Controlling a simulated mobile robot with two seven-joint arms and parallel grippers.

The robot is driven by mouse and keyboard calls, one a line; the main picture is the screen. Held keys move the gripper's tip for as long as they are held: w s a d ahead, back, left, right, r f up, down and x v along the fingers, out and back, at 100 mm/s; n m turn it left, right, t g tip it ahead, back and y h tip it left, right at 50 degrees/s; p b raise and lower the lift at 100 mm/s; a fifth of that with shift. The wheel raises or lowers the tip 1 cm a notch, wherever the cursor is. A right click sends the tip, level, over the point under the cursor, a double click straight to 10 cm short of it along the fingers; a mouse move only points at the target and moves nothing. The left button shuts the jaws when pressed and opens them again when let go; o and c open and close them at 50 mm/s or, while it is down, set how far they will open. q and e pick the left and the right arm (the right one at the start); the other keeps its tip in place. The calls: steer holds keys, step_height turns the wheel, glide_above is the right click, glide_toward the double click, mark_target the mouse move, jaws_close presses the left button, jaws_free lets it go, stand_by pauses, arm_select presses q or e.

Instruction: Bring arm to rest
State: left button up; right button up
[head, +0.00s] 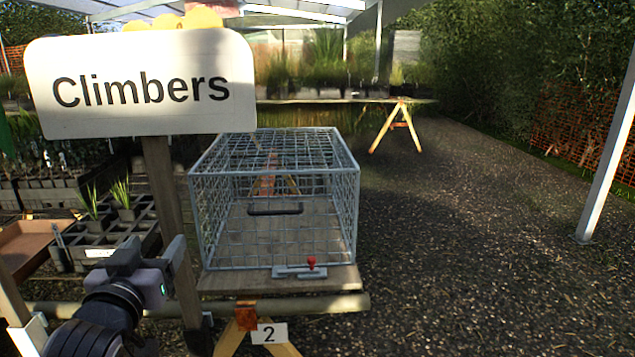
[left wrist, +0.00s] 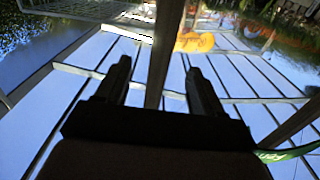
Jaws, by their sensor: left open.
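My left gripper (head: 152,256) is at the lower left of the head view, pointing upward, in front of or beside the wooden post (head: 168,210) of the "Climbers" sign (head: 140,85). In the left wrist view its two fingers (left wrist: 159,68) stand apart with nothing held between them. A dark post (left wrist: 164,45) runs between the fingers in that picture; how far beyond them it is I cannot tell. My right gripper does not show.
A wire cage (head: 272,200) with a red-knobbed latch (head: 311,263) stands on a wooden bench (head: 285,280) to the right of the gripper. Plant trays (head: 105,235) and a brown tray (head: 35,245) lie to the left. The gravel path (head: 470,230) on the right is clear.

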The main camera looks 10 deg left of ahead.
arm_select(q)
steer(key=s+d+f+m+g+h+p, duration=0.2)
steer(key=d+f, duration=0.1)
steer(key=f, duration=0.4)
steer(key=s+d+f+m+g+h+p, duration=0.1)
steer(key=s+d+f+h+p, duration=0.15)
steer(key=f, duration=0.45)
steer(key=s+d+f+m+g+h+p, duration=0.1)
steer(key=s+d+f+m+g+p, duration=0.1)
steer(key=s+d+f, duration=0.5)
steer(key=s+f+g+p, duration=0.1)
steer(key=s+f+g, duration=0.1)
steer(key=s+f, duration=0.4)
steer(key=shift+s+f+h+p, duration=0.35)
steer(key=shift+s+f+p, duration=0.05)
steer(key=shift+s, duration=0.5)
steer(key=shift+a, duration=0.1)
